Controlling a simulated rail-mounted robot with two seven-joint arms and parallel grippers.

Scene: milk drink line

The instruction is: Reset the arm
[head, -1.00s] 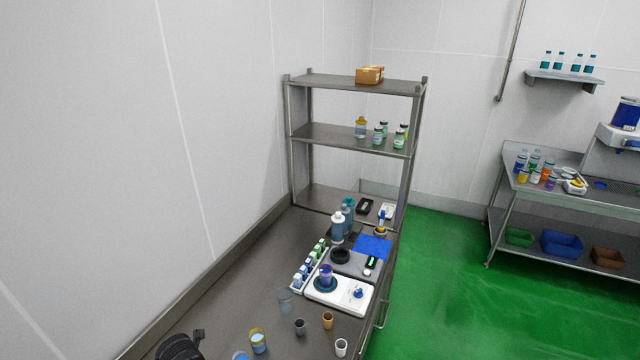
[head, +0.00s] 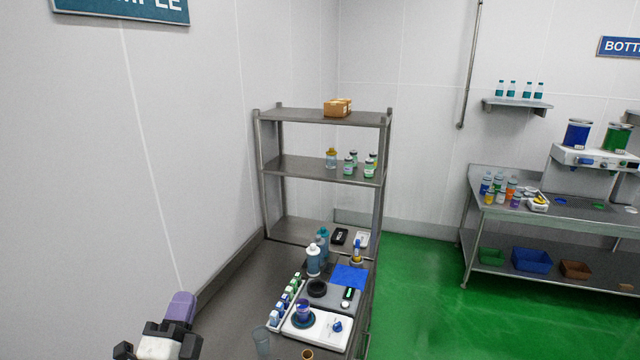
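My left gripper (head: 160,342) shows at the bottom left edge of the head view, in front of the wall and left of the steel bench. It is black with a white block, and a rounded purple piece (head: 181,307) stands up from it. I cannot tell whether that piece is part of the gripper or something held. The fingers are mostly cut off by the frame, so open or shut does not show. My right gripper is not in view.
The bench (head: 237,292) holds a white stirrer (head: 318,336), a blue mat (head: 349,277), a rack of small bottles (head: 285,300) and wash bottles (head: 314,261). A steel shelf (head: 287,165) stands behind. Green floor (head: 415,310) is clear to the right, before another bench (head: 480,215).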

